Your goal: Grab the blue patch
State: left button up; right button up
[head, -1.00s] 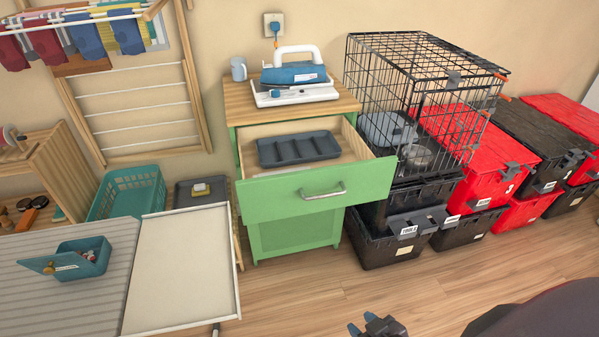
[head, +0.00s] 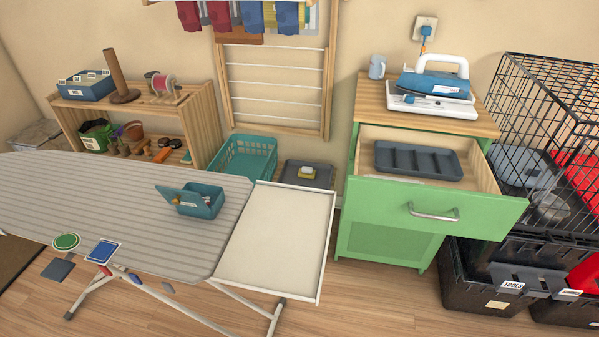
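The blue patch (head: 103,250) is a small blue square with a pale border. It lies at the near edge of the grey striped ironing board (head: 120,205), at the lower left of the head view. A round green patch (head: 67,241) lies to its left. A dark grey-blue square piece (head: 57,269) shows below the green one; I cannot tell what it rests on. Neither of my grippers is in view.
A teal box (head: 203,204) with its lid open stands on the board. A white panel (head: 272,240) adjoins the board's right end. The green cabinet's drawer (head: 385,202) is pulled out. Black totes and a wire cage (head: 560,90) stand at right. Floor shows in front.

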aim_at(101, 253)
jog(key=k+j+u, duration=0.1)
jog(key=u, duration=0.25)
jog(key=k+j+u, duration=0.1)
jog(key=u, duration=0.25)
jog(key=k+j+u, duration=0.15)
jog(key=u, duration=0.15)
